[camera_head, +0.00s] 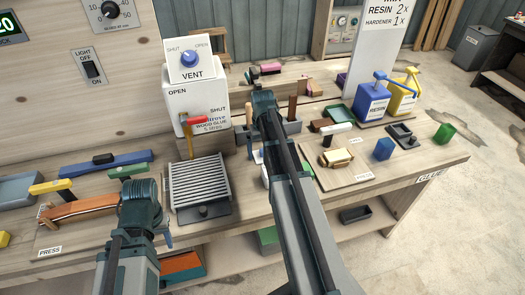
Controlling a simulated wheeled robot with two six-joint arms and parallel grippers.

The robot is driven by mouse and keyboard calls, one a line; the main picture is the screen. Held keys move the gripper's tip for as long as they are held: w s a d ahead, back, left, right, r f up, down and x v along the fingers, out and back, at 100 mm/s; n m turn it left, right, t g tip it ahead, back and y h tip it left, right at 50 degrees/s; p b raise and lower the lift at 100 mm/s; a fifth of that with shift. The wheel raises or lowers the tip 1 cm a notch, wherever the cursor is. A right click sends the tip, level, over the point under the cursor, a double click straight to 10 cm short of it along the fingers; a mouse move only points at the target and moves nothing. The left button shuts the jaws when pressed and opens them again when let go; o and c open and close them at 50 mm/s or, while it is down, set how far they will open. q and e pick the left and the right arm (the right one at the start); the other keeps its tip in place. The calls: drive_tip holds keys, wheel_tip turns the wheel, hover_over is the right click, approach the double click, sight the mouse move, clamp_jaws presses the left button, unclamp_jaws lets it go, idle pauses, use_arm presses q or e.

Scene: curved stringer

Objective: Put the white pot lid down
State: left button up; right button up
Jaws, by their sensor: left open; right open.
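I cannot make out a white pot lid for certain. A small white thing (264,174) shows at the left edge of my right arm, mostly hidden behind it; I cannot tell whether it is the lid or a pot. My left arm reaches in at the lower left, its teal joint over the bench near the ribbed plate.
The white glue tank (190,105) with a red tap stands at the back. A ribbed grey plate (199,182) lies before it. The right front bench is partly clear.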

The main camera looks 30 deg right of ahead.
sight(262, 150)
wheel_tip(262, 150, up, 12)
drive_tip(key=p, duration=1.2)
drive_tip(key=shift+r, duration=0.15)
drive_tip(key=s+a+n, duration=0.2)
drive_tip(key=s+a, duration=0.3)
drive_tip(key=a, duration=0.5)
drive_tip(key=s+a+n, duration=0.2)
drive_tip(key=s+a, duration=0.4)
drive_tip(key=a, duration=0.4)
drive_tip(key=s+a+n+h, duration=0.1)
drive_tip(key=s+a, duration=0.4)
drive_tip(key=a, duration=0.5)
drive_tip(key=shift+s+a+n, duration=0.3)
drive_tip(key=shift+s+n, duration=0.1)
drive_tip(key=shift+n, duration=0.3)
